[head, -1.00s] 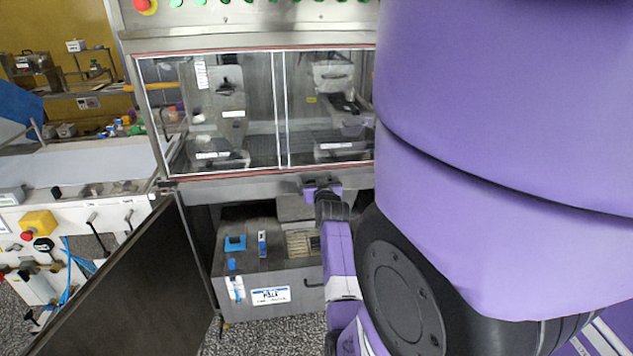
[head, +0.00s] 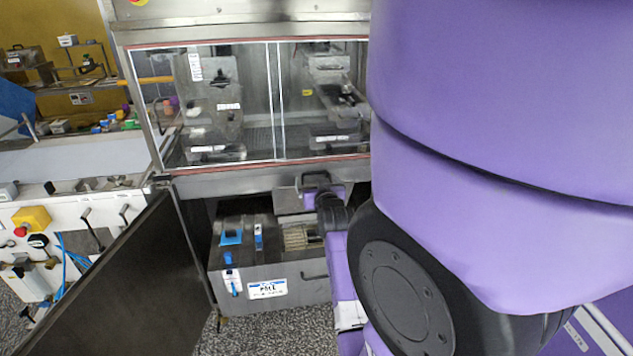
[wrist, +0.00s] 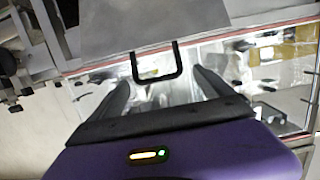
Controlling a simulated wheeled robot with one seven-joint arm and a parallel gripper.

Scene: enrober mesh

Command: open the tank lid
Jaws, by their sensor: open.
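The grey tank (head: 215,262) stands low inside the open cabinet, with a white and blue label on its front. The tank lid (head: 288,201) appears raised at the back, above a grated opening (head: 297,237) in the tank's top. In the wrist view, the lid is a plain grey panel (wrist: 140,22) with a black U-shaped handle (wrist: 157,76) at its edge. My gripper (wrist: 160,78) is open, one dark finger on each side of the handle, holding nothing. Whether a finger touches the handle cannot be told. In the head view my arm hides the right of the tank.
A dark cabinet door (head: 125,285) stands open at the left front. A glazed machine housing (head: 265,105) overhangs the tank, leaving little height above it. Blue fittings (head: 231,237) sit on the tank's top left. A white panel with levers (head: 50,235) stands farther left.

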